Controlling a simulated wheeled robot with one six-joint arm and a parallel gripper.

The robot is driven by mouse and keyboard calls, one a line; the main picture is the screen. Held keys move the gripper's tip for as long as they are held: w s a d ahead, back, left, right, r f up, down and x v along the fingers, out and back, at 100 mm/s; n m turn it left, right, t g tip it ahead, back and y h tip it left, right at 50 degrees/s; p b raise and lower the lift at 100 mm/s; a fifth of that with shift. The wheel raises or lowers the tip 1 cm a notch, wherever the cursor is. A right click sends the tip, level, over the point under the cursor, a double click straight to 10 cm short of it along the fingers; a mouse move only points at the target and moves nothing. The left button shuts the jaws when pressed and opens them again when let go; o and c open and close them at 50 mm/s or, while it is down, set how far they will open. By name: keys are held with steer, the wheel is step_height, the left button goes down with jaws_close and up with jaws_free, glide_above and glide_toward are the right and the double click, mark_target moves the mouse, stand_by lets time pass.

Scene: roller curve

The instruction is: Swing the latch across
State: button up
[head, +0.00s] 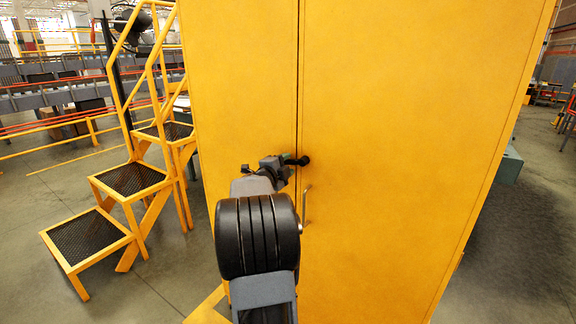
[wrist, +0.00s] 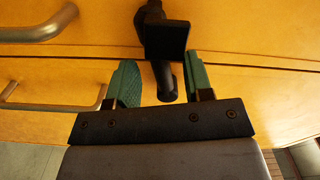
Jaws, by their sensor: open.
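The yellow cabinet (head: 400,120) has two tall doors that meet at a vertical seam. The black latch (head: 303,160) sits at this seam, and the wrist view shows its dark block and rounded end (wrist: 166,82) near the seam. My gripper (head: 285,163) is at the latch. In the wrist view my gripper (wrist: 160,88) is open, with one green finger on each side of the latch's rounded end. I see small gaps beside it; any contact is unclear. My own arm hides part of the left door in the head view.
A metal bar handle (head: 305,205) is on the right door just below the latch; two bar handles show in the wrist view, one of them at upper left (wrist: 38,28). Yellow steps (head: 130,180) stand left of the cabinet.

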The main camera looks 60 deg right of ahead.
steer(key=a+b, duration=0.2)
steer(key=a, duration=1)
steer(key=shift+a, duration=0.1)
